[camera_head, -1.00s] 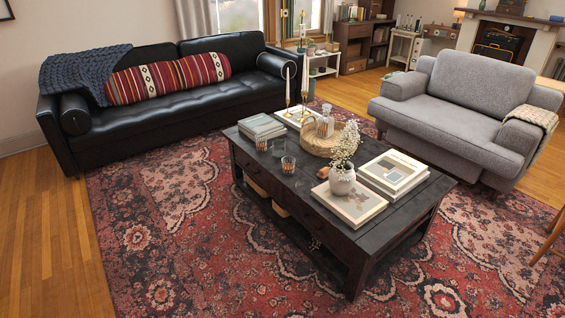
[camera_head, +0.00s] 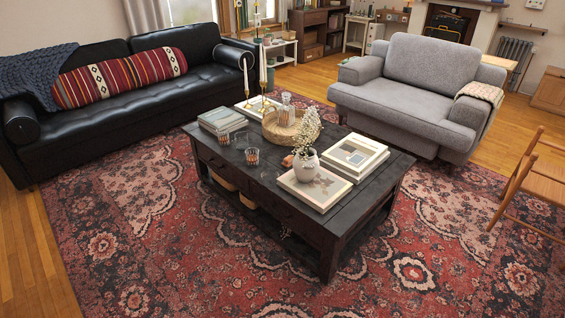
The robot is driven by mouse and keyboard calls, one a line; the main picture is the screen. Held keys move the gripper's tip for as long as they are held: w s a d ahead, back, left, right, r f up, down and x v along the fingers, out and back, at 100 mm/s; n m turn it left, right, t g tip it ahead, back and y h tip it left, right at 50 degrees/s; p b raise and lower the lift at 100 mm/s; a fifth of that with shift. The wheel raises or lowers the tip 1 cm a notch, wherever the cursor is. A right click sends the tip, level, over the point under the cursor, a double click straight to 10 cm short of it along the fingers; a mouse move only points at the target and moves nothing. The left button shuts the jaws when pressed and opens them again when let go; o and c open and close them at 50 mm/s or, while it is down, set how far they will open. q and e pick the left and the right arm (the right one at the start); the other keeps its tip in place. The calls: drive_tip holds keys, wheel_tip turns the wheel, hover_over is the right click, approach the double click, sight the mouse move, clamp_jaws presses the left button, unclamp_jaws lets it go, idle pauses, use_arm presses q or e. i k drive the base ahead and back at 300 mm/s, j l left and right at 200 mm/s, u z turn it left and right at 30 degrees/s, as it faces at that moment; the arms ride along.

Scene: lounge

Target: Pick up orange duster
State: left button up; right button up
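I cannot make out an orange duster anywhere in the head view. A small brownish-orange object (camera_head: 287,161) lies on the dark coffee table (camera_head: 239,178), just left of the white vase; it is too small to identify. Neither of my grippers is in view.
The table holds books (camera_head: 222,121), glasses (camera_head: 252,156), a woven tray (camera_head: 282,136), candlesticks (camera_head: 262,88) and a vase (camera_head: 306,166). A black sofa (camera_head: 120,100) stands left, a grey armchair (camera_head: 425,85) behind right, a wooden chair (camera_head: 530,185) far right. The patterned rug (camera_head: 180,260) in front is clear.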

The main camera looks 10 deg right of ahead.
sight(287, 162)
drive_tip(key=i+j, duration=0.25)
drive_tip(key=i, duration=0.2)
drive_tip(key=i+j+u, duration=0.1)
drive_tip(key=i+j, duration=0.15)
drive_tip(key=i, duration=0.2)
drive_tip(key=i+u, duration=0.15)
drive_tip(key=i, duration=1.1)
drive_tip(key=i+l, duration=0.5)
